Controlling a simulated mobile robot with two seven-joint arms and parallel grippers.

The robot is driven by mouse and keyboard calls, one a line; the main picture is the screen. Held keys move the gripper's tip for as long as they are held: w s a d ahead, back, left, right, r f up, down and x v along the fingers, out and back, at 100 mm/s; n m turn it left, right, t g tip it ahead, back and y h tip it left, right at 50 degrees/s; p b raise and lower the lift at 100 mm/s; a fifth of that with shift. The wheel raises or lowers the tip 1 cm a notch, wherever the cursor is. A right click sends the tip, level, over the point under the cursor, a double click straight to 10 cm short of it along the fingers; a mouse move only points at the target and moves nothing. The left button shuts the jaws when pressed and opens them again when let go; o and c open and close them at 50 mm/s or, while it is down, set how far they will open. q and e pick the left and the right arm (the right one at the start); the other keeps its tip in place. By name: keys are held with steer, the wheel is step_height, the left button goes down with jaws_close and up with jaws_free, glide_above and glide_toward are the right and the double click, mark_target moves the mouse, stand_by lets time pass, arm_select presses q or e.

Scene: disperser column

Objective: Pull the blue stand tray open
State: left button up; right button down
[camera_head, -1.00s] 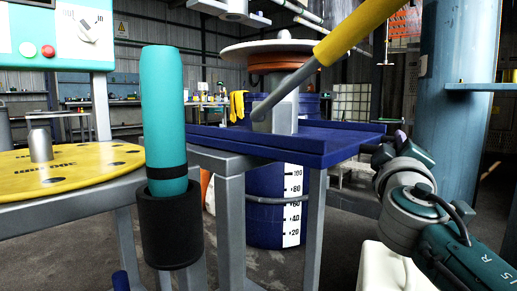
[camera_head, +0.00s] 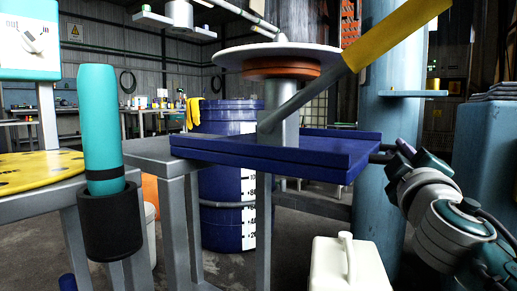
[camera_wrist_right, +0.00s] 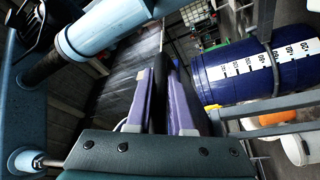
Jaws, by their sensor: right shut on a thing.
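The blue stand tray (camera_head: 265,152) is a flat, low-rimmed dark blue tray around the foot of a grey column (camera_head: 283,112). My right gripper (camera_head: 388,151) is at the tray's right end, shut on a thin dark handle (camera_head: 375,158). In the right wrist view, the purple fingers (camera_wrist_right: 165,95) are close together with a dark bar (camera_wrist_right: 161,70) between them. The exact contact is partly hidden. My left gripper is not in view.
A white jug (camera_head: 345,262) stands on the floor near my right forearm. A blue barrel (camera_head: 228,190) with a scale stands behind the tray. A blue pillar (camera_head: 392,120) rises behind the gripper. A grey table (camera_head: 160,152) and teal cylinder (camera_head: 100,120) are left.

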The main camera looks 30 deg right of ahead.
steer(key=c, duration=0.8)
jaws_free()
steer(key=b+v, duration=0.1)
steer(key=v, duration=0.9)
steer(key=shift+b, duration=0.4)
